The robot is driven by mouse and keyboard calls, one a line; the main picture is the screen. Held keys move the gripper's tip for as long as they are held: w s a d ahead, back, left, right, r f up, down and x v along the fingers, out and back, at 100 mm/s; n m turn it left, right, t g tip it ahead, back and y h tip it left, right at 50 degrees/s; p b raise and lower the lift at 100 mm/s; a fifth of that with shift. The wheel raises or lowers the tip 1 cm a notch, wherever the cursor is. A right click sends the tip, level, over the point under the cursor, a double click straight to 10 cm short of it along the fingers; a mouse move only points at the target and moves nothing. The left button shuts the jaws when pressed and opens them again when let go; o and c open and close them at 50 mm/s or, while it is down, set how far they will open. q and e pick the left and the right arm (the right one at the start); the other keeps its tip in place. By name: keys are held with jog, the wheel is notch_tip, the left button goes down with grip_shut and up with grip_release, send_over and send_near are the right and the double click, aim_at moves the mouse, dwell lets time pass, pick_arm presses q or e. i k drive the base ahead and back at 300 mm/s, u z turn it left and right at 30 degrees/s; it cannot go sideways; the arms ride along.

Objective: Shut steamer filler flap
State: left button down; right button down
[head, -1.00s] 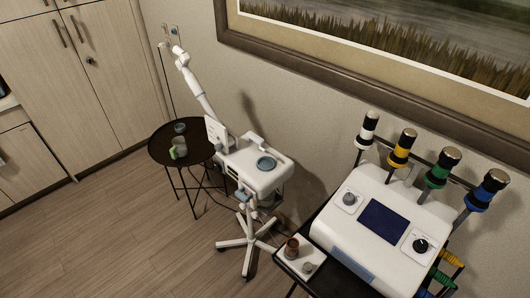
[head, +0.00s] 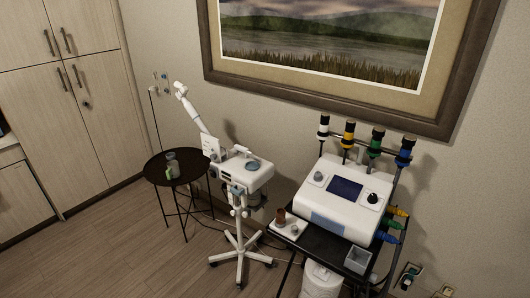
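The white steamer (head: 240,171) stands on a wheeled post with a star-shaped base (head: 240,252), near the back wall. A jointed white arm (head: 188,108) rises from its left side. Neither of my grippers shows in the head view.
A round black table (head: 176,168) with a few small items stands left of the steamer. A white console (head: 343,198) with a dark screen sits on a black cart to the right. A white bin (head: 320,281) stands below the cart. Floor (head: 130,250) at front left is clear.

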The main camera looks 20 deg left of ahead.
aim_at(250, 154)
jog(key=u, duration=0.5)
jog(key=i, duration=0.55)
jog(key=u, duration=0.6)
jog(key=i, duration=0.75)
jog(key=z, duration=0.8)
jog(key=i, duration=0.55)
jog(key=z, duration=0.5)
